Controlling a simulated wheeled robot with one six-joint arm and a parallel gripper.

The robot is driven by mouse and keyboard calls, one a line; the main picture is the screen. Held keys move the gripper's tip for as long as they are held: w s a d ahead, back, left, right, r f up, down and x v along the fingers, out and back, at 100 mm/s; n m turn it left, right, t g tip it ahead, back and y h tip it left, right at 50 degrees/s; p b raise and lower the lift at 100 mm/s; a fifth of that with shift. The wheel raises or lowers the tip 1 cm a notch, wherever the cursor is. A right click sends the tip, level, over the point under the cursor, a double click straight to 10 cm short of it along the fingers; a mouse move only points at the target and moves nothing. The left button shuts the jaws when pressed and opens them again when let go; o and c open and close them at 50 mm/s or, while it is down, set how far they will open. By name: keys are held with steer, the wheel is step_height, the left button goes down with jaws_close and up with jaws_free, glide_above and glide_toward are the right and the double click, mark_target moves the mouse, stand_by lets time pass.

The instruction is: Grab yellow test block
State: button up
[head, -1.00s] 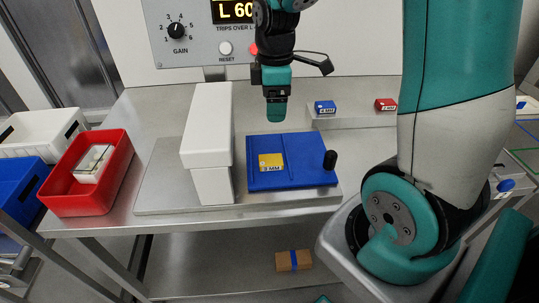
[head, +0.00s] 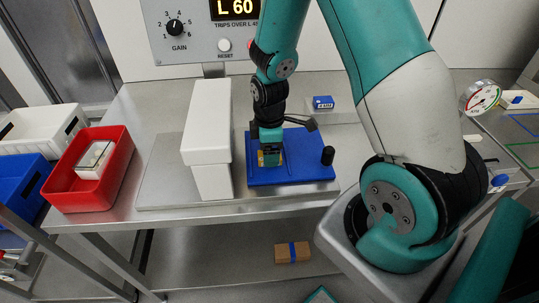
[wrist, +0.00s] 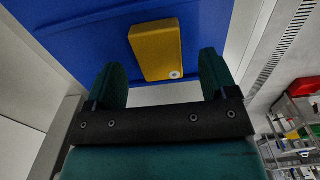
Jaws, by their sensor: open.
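My gripper (wrist: 165,80) is open in the wrist view. Its two teal fingers stand apart, with the block ahead of the gap between them and nothing gripped. The blue plate (head: 305,170) lies right of the tall white housing.
The white housing (head: 208,140) stands close on the left of my gripper. A black knob (head: 328,155) rises from the plate's right side. A blue block (head: 323,102) sits on the shelf behind. A red bin (head: 95,188) stands at the left.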

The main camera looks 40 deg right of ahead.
steer(key=shift+f, duration=1)
steer(key=c, duration=1.1)
